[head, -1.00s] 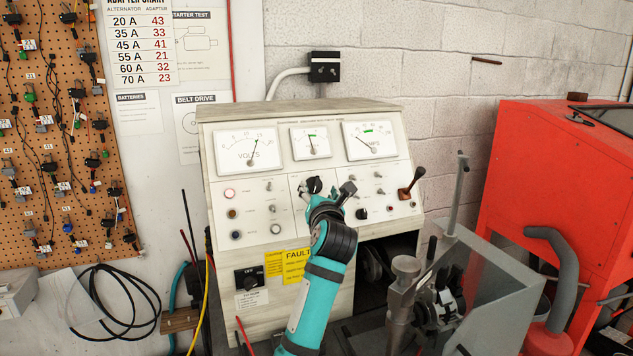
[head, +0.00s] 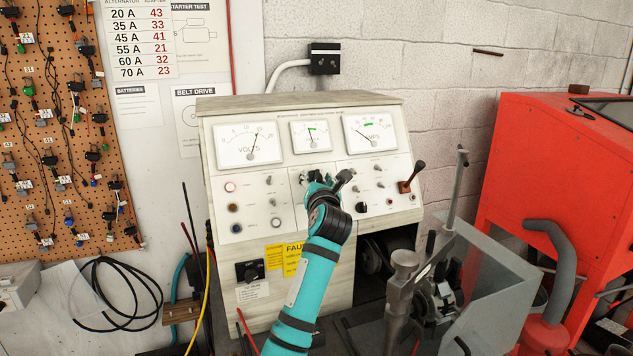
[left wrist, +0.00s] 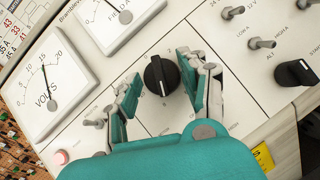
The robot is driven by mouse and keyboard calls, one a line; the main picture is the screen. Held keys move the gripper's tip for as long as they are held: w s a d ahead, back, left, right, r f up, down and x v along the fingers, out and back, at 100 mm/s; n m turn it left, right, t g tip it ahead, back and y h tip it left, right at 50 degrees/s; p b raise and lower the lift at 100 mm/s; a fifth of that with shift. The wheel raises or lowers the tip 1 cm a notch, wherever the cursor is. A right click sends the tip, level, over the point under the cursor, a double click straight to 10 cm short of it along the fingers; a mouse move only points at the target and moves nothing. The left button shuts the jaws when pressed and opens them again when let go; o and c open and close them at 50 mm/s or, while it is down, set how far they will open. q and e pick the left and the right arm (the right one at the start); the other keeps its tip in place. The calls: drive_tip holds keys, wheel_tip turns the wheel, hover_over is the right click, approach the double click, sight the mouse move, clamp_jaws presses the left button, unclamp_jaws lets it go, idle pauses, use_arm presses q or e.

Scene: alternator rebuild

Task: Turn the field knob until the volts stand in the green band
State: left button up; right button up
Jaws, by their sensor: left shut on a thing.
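The field knob (left wrist: 161,75) is black with a white pointer line and sits on the pale panel of the test bench. My left gripper (left wrist: 160,88) has its fingers on either side of the knob and is shut on it. In the head view the gripper (head: 318,184) is at the middle of the panel, and its arm hides part of the controls. The volts meter (head: 236,152) is at the panel's upper left, its needle near the 15 mark. It also shows in the left wrist view (left wrist: 60,75). I cannot make out its green band clearly. My right gripper is not in view.
Toggle switches (left wrist: 261,43) and another black knob (left wrist: 295,73) sit right of the field knob. A lever (head: 411,177) stands at the panel's right. A grey clamp (head: 403,290) and a red cabinet (head: 560,170) are farther right. Black cables (head: 115,290) hang at left.

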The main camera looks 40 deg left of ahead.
use_arm(q)
drive_tip(key=shift+f+n+y+b, duration=0.3)
drive_tip(key=shift+n+b, duration=0.2)
drive_tip(key=shift+b, duration=0.4)
drive_tip(key=n+g+b, duration=0.1)
drive_tip(key=n+b, duration=0.1)
drive_tip(key=n+g+y+b, duration=0.1)
drive_tip(key=n+b, duration=0.1)
drive_tip(key=b, duration=0.1)
drive_tip(key=n+g+y+b, duration=0.1)
drive_tip(key=n+b, duration=0.1)
drive_tip(key=b, duration=0.1)
drive_tip(key=shift+w+d+f, duration=0.1)
drive_tip(key=shift+w+d, duration=0.1)
drive_tip(key=shift+w, duration=0.05)
drive_tip(key=shift+r+n+g+y+b, duration=0.2)
drive_tip(key=shift+n+g+b, duration=0.2)
drive_tip(key=shift+n+b, duration=0.2)
drive_tip(key=shift+r+n+g+y+b, duration=0.1)
drive_tip(key=shift+n+g+y+b, duration=0.1)
drive_tip(key=shift+n+g+b, duration=0.35)
drive_tip(key=o, duration=1)
wheel_tip(320, 180, up, 10)
